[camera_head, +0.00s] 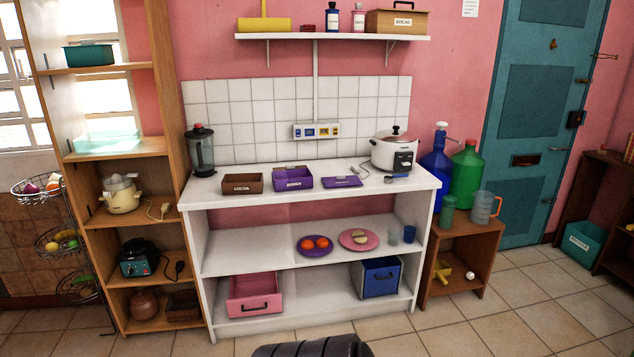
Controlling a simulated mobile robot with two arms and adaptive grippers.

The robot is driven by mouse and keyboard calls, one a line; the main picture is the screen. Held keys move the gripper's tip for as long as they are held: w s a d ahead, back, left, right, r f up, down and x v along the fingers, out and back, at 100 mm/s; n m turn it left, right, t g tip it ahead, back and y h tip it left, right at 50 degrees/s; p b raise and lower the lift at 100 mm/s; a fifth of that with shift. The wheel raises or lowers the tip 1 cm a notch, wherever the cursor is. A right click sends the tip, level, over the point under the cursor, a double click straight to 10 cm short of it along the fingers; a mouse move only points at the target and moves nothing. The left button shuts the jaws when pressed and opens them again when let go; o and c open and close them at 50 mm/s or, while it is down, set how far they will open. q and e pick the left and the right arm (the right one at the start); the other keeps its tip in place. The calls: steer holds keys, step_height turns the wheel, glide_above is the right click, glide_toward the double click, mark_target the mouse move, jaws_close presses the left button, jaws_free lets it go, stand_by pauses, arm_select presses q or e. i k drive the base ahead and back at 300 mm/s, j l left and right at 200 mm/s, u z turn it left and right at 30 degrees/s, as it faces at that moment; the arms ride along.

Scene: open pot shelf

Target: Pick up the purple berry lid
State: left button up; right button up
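The purple lid (341,181) lies flat on the white counter, just right of an open purple box (294,183) with a label that seems to read BERRY. The lid and box look apart. A brown box (242,189) labelled COCOA stands to the left of the purple box. Neither of my grippers is in view, and nothing is seen touching the lid.
A white rice cooker (394,153) stands right of the lid, and a blender (201,150) at the counter's left end. A wall shelf (335,38) hangs above. The counter front before the lid is clear. A wooden shelf unit (149,225) stands left.

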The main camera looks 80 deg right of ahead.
mark_target(341, 180)
steer(key=z, duration=2.9)
